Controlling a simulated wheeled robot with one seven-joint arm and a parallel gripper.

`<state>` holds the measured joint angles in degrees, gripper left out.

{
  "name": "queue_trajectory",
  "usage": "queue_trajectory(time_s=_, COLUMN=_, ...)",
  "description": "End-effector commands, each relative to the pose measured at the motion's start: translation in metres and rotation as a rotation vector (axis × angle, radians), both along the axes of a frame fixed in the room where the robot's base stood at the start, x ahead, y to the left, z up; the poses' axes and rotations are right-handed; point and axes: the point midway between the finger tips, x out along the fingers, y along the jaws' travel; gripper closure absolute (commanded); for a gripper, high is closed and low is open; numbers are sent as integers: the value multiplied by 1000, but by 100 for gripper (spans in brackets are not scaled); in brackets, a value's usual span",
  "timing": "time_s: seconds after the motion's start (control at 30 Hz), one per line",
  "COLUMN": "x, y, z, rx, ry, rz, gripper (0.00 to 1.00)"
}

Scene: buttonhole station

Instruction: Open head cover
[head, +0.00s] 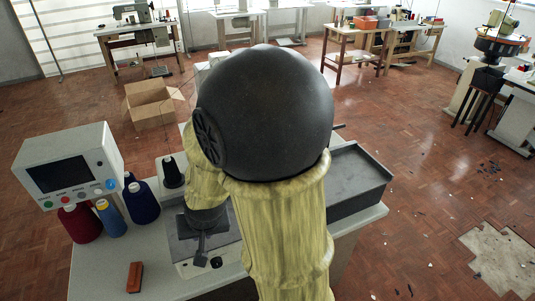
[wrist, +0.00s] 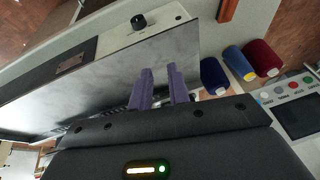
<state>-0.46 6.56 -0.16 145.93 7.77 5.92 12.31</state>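The buttonhole machine stands on the table, mostly hidden behind my arm in the head view. A grey metal panel (head: 183,248), perhaps the head cover, shows to the left of my arm; it also fills the left and middle of the wrist view (wrist: 110,85). I cannot tell a handle or hinge on it. A white section with a black knob (wrist: 138,22) borders the panel, and the knob also shows in the head view (head: 216,262). My gripper (wrist: 162,72) has its two purple fingers apart with nothing between them, over the panel. Contact cannot be told.
Thread cones, blue (head: 141,202) and red (head: 80,222), stand beside a control box with a screen (head: 68,168). A dark cone (head: 172,172) stands behind. A brown block (head: 134,277) lies at the table's front left. A grey box-like part (head: 355,185) extends right of my arm.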

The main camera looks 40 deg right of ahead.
Motion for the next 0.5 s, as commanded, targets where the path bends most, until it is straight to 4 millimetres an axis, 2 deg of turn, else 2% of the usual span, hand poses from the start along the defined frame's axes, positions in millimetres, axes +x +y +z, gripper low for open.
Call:
queue_trajectory(time_s=0.1, x=34, y=-9, z=-6, rx=85, ry=-106, rz=-280, gripper=82)
queue_trajectory(time_s=0.3, x=79, y=-43, z=-17, rx=198, ry=-332, rz=-760, gripper=82)
queue_trajectory(time_s=0.5, x=98, y=-92, z=-22, rx=267, ry=-617, rz=-1176, gripper=82)
